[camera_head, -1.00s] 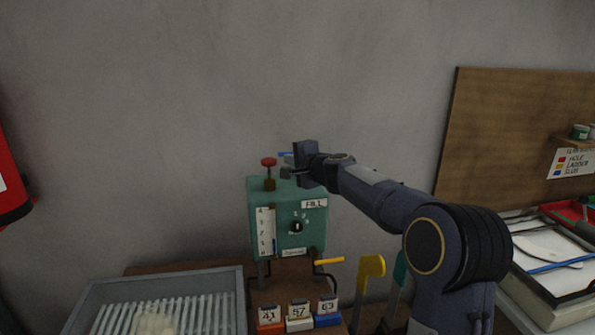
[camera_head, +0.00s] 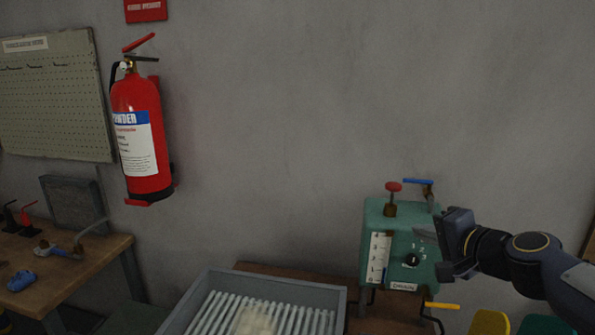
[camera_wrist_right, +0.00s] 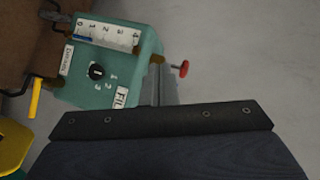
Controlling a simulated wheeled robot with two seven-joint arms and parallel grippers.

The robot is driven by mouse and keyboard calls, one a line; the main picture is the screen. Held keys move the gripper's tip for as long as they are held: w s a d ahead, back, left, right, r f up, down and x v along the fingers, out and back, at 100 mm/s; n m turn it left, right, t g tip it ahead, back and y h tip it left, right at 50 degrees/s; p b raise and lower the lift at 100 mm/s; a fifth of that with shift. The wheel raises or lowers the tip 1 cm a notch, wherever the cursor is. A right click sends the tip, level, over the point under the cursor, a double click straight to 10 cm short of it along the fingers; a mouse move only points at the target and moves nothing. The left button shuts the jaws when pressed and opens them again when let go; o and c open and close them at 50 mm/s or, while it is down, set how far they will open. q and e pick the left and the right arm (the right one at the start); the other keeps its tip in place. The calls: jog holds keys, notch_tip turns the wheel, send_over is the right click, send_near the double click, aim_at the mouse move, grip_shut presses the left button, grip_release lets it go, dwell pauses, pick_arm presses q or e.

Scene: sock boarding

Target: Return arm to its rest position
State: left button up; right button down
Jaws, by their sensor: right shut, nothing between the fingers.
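My right gripper (camera_head: 420,233) comes in from the right edge in the head view. It is shut and empty, its tips pointing left across the front of the green machine box (camera_head: 374,217). Whether it touches the box cannot be told. In the right wrist view my dark gripper body fills the bottom, and its narrow shut fingers (camera_wrist_right: 158,88) point up beside the green box (camera_wrist_right: 105,88). The box carries a scale, a dial (camera_head: 411,260), a red knob (camera_head: 394,187) and a blue lever (camera_head: 417,182). The gripper hides part of its right side. My left gripper is out of view.
A grey tray (camera_head: 190,309) with ribs and a pale lump stands left of the box. A yellow handle (camera_head: 442,306) sticks out below it. A red fire extinguisher (camera_head: 143,150) hangs on the wall. A wooden bench (camera_head: 92,267) is at left.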

jog(key=s+a+f+n+g, duration=0.2)
jog(key=s+f, duration=0.4)
jog(key=s, duration=0.3)
jog(key=s+a+f+n+g, duration=0.2)
jog(key=s+f, duration=0.4)
jog(key=s, duration=0.4)
jog(key=s+a+f+n+g, duration=0.2)
jog(key=s+f+n+g, duration=0.2)
jog(key=s, duration=0.5)
notch_tip(320, 180, down, 3)
jog(key=shift+s+r+n+h, duration=0.1)
jog(key=shift+s+n+h, duration=0.25)
jog(key=shift+n, duration=0.65)
jog(key=c, duration=2.1)
grip_release()
